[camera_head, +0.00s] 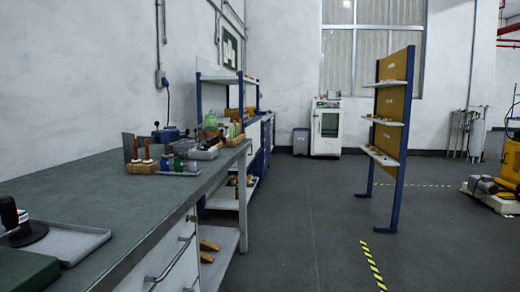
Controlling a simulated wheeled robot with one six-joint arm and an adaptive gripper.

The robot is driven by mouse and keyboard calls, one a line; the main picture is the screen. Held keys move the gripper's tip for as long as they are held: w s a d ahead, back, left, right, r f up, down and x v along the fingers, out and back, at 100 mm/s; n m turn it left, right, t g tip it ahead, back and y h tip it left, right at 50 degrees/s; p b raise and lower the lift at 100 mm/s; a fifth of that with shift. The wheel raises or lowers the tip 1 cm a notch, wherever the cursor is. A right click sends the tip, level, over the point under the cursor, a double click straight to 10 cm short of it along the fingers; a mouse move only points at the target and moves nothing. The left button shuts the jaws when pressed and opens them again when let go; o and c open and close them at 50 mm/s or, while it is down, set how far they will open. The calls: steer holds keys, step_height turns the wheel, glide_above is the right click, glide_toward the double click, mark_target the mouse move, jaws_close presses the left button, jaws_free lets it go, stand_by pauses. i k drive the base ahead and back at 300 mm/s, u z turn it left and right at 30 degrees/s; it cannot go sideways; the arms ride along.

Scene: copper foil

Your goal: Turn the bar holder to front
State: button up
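No part of my gripper shows in this view. A wooden block with upright dark red handles or bars (142,164) stands on the far part of the long workbench (95,200) at left. It may be the bar holder, but it is too small to be sure. Another wooden rack with several upright pieces (233,134) stands farther back, at the end of the bench, and could also be it. Which way either one faces cannot be told.
A grey tray (62,241), a black round object (24,232) and a green box (24,272) lie at the bench's near left. A blue-framed shelf rack (391,140) stands at right. Yellow machinery (508,160) is far right. The grey floor (310,235) between is clear.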

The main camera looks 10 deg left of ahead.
mark_target(183, 157)
steer(key=z, duration=0.3)
steer(key=i, duration=1.45)
steer(key=u, duration=0.85)
steer(key=i, duration=0.85)
steer(key=u, duration=0.95)
